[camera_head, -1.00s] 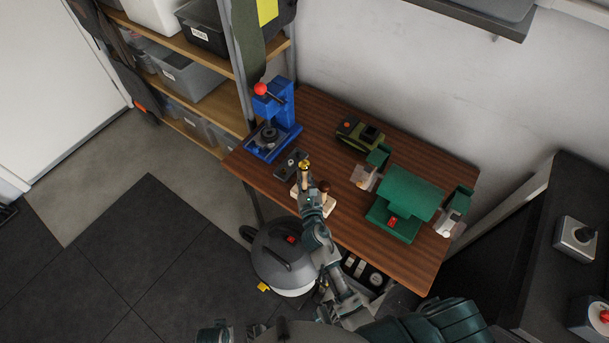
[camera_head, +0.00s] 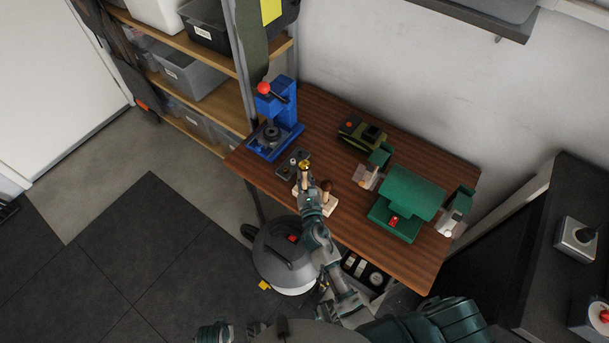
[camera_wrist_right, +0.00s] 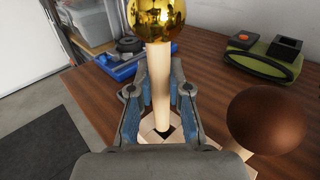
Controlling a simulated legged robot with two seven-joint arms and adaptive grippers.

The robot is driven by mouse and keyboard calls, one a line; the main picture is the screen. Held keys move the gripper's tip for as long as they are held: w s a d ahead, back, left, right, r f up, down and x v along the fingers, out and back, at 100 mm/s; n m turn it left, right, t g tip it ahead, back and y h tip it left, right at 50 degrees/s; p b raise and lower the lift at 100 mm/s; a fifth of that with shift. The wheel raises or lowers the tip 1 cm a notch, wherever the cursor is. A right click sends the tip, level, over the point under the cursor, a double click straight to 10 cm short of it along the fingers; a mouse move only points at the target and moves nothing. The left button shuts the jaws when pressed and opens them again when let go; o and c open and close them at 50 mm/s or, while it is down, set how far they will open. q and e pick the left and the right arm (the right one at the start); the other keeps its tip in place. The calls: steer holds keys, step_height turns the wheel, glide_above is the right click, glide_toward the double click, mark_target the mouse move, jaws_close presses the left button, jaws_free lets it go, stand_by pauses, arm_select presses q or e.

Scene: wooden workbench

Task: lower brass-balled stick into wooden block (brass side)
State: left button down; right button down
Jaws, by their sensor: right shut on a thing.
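The stick with the brass ball (camera_head: 304,166) stands about upright in my right gripper (camera_head: 308,188). In the right wrist view, the gripper's blue-padded fingers (camera_wrist_right: 161,95) are shut on the pale stick (camera_wrist_right: 159,78), below the brass ball (camera_wrist_right: 157,16). The pale wooden block (camera_head: 329,206) lies under the gripper near the table's front edge. A brown ball (camera_wrist_right: 267,120) stands at the block's right side; it also shows in the head view (camera_head: 326,185). The stick's lower end meets a dark patch on the block; I cannot tell how deep it sits. My left gripper is out of view.
A blue press (camera_head: 274,120) stands at the table's back left, with a small dark plate (camera_head: 291,164) in front of it. A green-black device (camera_head: 362,133) and a green bench grinder (camera_head: 410,198) stand to the right. The brown ball is close beside my right gripper.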

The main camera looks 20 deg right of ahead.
mark_target(305, 184)
stand_by(0.4)
steer(key=shift+f+b, duration=0.3)
steer(key=shift+f, duration=0.05)
steer(key=shift+f+b, duration=1.45)
steer(key=shift+f, duration=0.3)
steer(key=shift+r, duration=0.1)
steer(key=c, duration=1)
jaws_free()
steer(key=shift+c, duration=0.2)
